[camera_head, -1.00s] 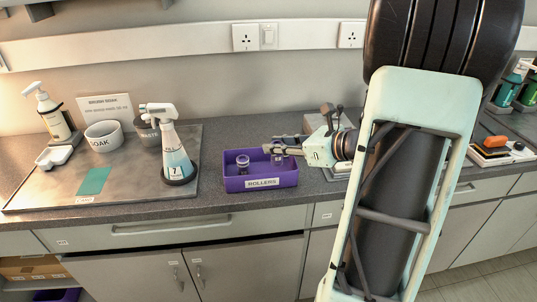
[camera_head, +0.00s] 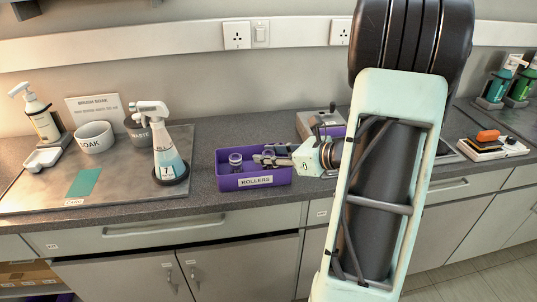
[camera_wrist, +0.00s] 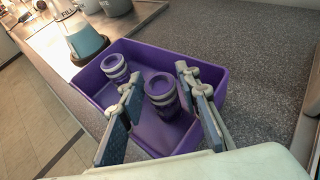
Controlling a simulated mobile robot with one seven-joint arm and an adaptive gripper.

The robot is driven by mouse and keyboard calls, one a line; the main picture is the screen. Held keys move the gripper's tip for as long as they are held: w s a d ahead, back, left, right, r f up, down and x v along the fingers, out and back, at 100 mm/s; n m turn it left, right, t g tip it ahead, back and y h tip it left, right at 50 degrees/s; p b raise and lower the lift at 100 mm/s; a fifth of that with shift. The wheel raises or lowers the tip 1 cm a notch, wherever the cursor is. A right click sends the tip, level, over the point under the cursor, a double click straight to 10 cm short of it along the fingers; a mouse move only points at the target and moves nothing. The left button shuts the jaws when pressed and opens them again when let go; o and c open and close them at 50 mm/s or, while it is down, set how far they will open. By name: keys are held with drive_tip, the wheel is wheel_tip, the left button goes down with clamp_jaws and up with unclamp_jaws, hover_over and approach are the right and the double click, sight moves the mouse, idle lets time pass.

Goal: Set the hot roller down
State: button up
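The purple bin labelled ROLLERS (camera_head: 225,184) sits on the counter near its front edge. Two short purple rollers with pale bands stand upright inside. One roller (camera_head: 235,160) is at the left; in the wrist view this other roller (camera_wrist: 115,68) stands clear of the fingers. The second roller (camera_wrist: 161,92) stands between my gripper's fingers (camera_wrist: 158,104), which are spread apart with a gap visible beside it. In the head view my gripper (camera_head: 268,160) reaches into the bin from the right and partly hides this roller. I cannot tell which roller is hot.
A grey tray (camera_head: 40,200) at the left holds a spray bottle (camera_head: 167,152), a SOAK bowl (camera_head: 95,138) and a pump bottle (camera_head: 42,120). A grey device (camera_head: 318,120) stands behind my gripper. Bare counter lies right of the bin in the wrist view (camera_wrist: 255,95).

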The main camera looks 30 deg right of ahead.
drive_tip(key=shift+o, duration=0.7)
drive_tip(key=shift+r, duration=0.25)
drive_tip(key=p+v, duration=0.2)
drive_tip(key=v, duration=1)
